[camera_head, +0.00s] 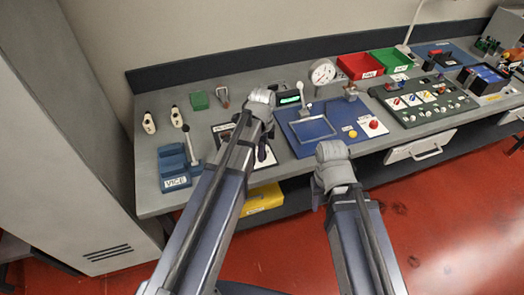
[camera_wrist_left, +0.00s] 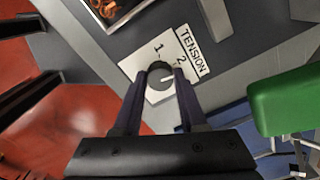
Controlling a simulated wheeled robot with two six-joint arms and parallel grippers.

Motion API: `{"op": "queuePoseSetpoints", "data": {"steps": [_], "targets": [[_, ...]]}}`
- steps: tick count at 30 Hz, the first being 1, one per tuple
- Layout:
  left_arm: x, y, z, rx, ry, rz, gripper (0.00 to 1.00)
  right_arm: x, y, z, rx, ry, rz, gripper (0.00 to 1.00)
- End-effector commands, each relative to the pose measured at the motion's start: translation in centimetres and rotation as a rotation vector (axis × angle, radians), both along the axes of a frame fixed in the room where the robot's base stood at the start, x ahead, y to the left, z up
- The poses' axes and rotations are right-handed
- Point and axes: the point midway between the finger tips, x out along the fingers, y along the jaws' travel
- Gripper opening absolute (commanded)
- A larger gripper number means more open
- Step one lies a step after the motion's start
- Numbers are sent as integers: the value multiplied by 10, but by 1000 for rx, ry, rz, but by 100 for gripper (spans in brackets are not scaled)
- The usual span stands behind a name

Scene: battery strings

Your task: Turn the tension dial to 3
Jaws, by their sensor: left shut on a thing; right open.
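The tension dial (camera_wrist_left: 157,68) is a dark round knob on a white plate (camera_wrist_left: 133,64), in the left wrist view. The plate carries a "TENSION" label and the figures 1 and 2; no 3 is visible. A white mark on the knob points right, on the side of the 2. My left gripper (camera_wrist_left: 160,82) is shut on the knob, one finger on each side.
A blue panel (camera_head: 312,130) with a metal frame lies right of the dial area. A blue vice (camera_head: 173,162) stands left. A gauge (camera_head: 322,72) and a red bin (camera_head: 360,67) stand behind.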

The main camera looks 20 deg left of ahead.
Motion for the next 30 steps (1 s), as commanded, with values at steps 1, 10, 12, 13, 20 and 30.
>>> {"op": "queuePoseSetpoints", "data": {"steps": [1, 10, 12, 13, 20, 30], "targets": [[0, 0, 0, 0, 0, -45, 0, 0, 0, 0, 0, 0, 0, 50], [0, 0, 0, 0, 0, -329, 0, 0, 0, 0, 0, 0, 0, 50], [0, 0, 0, 0, 0, -394, 0, 0, 0, 0, 0, 0, 0, 50], [0, 0, 0, 0, 0, -421, 0, 0, 0, 0, 0, 0, 0, 50], [0, 0, 0, 0, 0, -609, 0, 0, 0, 0, 0, 0, 0, 50], [0, 0, 0, 0, 0, -790, 0, 0, 0, 0, 0, 0, 0, 50]]}}
